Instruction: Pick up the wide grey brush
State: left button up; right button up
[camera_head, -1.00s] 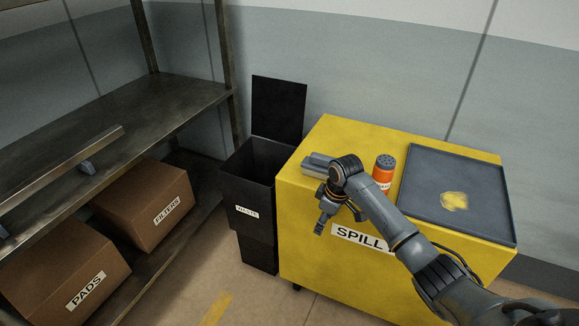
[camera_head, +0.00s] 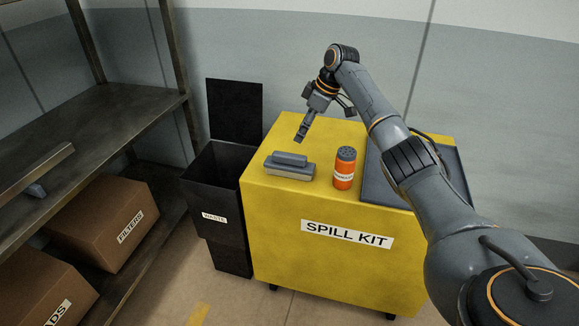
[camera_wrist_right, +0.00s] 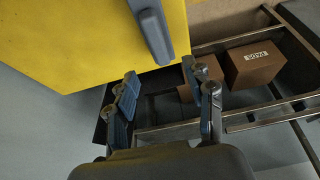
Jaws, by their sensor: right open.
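The wide grey brush (camera_head: 290,168) lies on the yellow cabinet's top (camera_head: 255,185), near its left front edge. It has a raised handle bar on a wider block. My right gripper (camera_head: 301,136) is open and empty, above the cabinet top, behind and slightly right of the brush in the head view. In the right wrist view the open fingers (camera_wrist_right: 162,82) point toward the cabinet's edge. The brush (camera_wrist_right: 152,33) shows there at the top, ahead of the fingers and apart from them. My left gripper is not in view.
An orange shaker can (camera_head: 344,170) stands right of the brush. A dark tray (camera_head: 378,185) lies farther right, partly hidden by my right arm. An open black waste bin (camera_head: 213,185), lid raised, stands left of the cabinet. A metal shelf (camera_head: 110,115) with boxes (camera_head: 105,220) is farther left.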

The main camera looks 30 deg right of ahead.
send_over(290, 154)
jog(key=s+d, duration=0.1)
jog(key=s, duration=0.1)
notch_tip(290, 154, down, 5)
jog(key=shift+r, duration=0.1)
jog(key=shift+x, duration=3.2)
jog(key=shift+d, duration=0.2)
jog(key=shift+f+b, duration=0.25)
jog(key=shift+b, duration=0.05)
jog(key=c, duration=0.9)
jog(key=shift+r, duration=0.15)
